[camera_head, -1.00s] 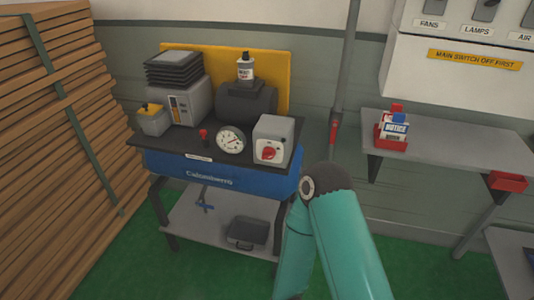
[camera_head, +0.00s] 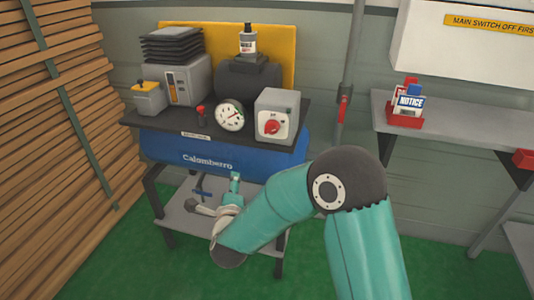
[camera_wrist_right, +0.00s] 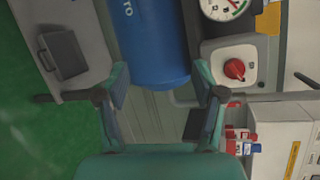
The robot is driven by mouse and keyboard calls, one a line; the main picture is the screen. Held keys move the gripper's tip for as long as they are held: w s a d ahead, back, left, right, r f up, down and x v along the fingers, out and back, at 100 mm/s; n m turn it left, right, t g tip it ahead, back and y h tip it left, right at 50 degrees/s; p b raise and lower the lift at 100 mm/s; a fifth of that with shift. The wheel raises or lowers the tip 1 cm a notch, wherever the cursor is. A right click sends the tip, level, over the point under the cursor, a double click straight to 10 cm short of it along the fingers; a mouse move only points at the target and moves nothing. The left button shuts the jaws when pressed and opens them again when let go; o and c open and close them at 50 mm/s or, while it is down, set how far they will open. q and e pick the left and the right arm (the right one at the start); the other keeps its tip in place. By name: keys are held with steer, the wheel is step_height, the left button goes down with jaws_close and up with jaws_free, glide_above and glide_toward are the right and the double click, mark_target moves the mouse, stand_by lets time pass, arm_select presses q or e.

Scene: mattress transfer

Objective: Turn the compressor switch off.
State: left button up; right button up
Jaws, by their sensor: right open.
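The compressor's blue tank (camera_head: 215,163) sits under a black top on a stand, left of centre in the head view. A light grey switch box (camera_head: 279,104) stands at the top's right end, with a red rotary knob (camera_head: 271,127) on its front. The knob also shows in the wrist view (camera_wrist_right: 234,69), to the right of the fingers. My right gripper (camera_head: 215,195) is open and empty, below and left of the knob, in front of the stand. In the wrist view its fingers (camera_wrist_right: 160,88) are spread apart, with nothing between them. My left gripper is not in view.
A round gauge (camera_head: 229,115) and a small red-topped valve (camera_head: 201,114) are left of the switch box. A grey shelf (camera_head: 465,122) with a red notice holder (camera_head: 405,122) is at right. Stacked planks (camera_head: 60,130) stand at left. A dark case (camera_wrist_right: 62,54) lies on the lower shelf.

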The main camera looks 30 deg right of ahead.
steer(key=s+d+r+m+g+h+b, duration=0.1)
steer(key=s+d+r+m+h+b, duration=0.1)
steer(key=r+m+h, duration=0.3)
steer(key=s+d+r+m+g+h+b, duration=0.15)
steer(key=r+m, duration=0.25)
steer(key=m, duration=0.4)
arm_select(q)
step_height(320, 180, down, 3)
steer(key=p, duration=0.2)
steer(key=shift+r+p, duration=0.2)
steer(key=shift+p, duration=0.2)
arm_select(e)
glide_toward(270, 131)
steer(key=shift+t, duration=0.35)
steer(key=x, duration=1)
steer(key=shift+d+f, duration=0.1)
steer(key=shift+f, duration=0.05)
